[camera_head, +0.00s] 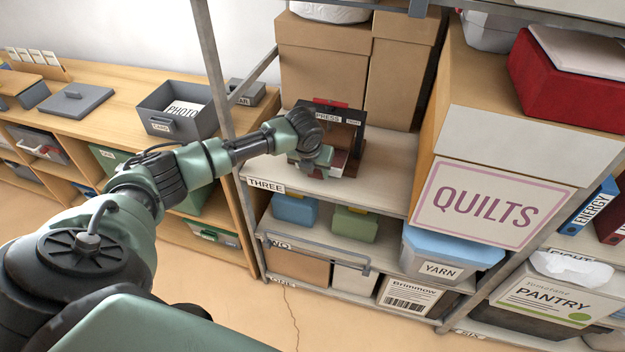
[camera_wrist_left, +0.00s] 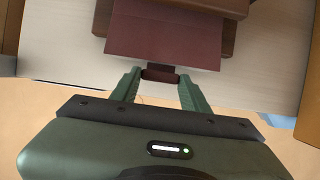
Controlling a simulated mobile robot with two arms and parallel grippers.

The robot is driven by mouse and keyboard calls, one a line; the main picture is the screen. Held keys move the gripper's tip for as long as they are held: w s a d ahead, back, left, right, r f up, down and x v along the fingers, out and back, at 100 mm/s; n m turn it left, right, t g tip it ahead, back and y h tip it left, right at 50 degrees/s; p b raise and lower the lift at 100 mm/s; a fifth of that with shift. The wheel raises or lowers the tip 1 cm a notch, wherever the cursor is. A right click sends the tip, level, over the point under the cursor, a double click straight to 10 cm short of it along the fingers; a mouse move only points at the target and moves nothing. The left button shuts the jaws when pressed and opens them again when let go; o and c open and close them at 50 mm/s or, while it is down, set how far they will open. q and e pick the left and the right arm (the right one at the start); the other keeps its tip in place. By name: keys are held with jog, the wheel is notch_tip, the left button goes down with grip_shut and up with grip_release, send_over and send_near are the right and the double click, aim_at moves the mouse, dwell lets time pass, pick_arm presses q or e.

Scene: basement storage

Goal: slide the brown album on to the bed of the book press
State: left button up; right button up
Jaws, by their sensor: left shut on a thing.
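The book press (camera_head: 357,133), a dark brown wooden frame with a red part on top and a "PRESS" label, stands on the shelf marked THREE. The brown album (camera_wrist_left: 165,42) shows in the left wrist view as a flat reddish-brown board with a small dark piece at its near edge. Its far end is under or behind a darker wooden part of the press (camera_wrist_left: 192,8); how far it reaches in is hidden. My left gripper (camera_head: 312,160) is at the front of the press, its fingers (camera_wrist_left: 160,80) shut on the album's near edge piece. My right gripper is not in view.
Tall cardboard boxes (camera_head: 325,65) stand behind the press. A large QUILTS box (camera_head: 492,205) is to the right, leaving some bare shelf (camera_head: 385,180) between. Bins sit on the shelf below.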

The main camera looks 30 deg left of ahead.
pick_arm(q)
jog(key=shift+w+a+f+b, duration=0.1)
jog(key=shift+w+a+b, duration=0.2)
jog(key=shift+w, duration=0.45)
jog(key=shift+w+a+r+b, duration=0.15)
jog(key=shift+w+b, duration=0.25)
jog(key=shift+w, duration=0.3)
jog(key=shift+w+a+f+b, duration=0.2)
jog(key=shift+w+b, duration=0.15)
jog(key=shift+w, duration=0.4)
jog(key=shift+w+a, duration=0.15)
jog(key=shift+w, duration=0.35)
jog(key=shift+f, duration=0.1)
jog(key=o, duration=1.2)
jog(key=shift+r+p, duration=1.8)
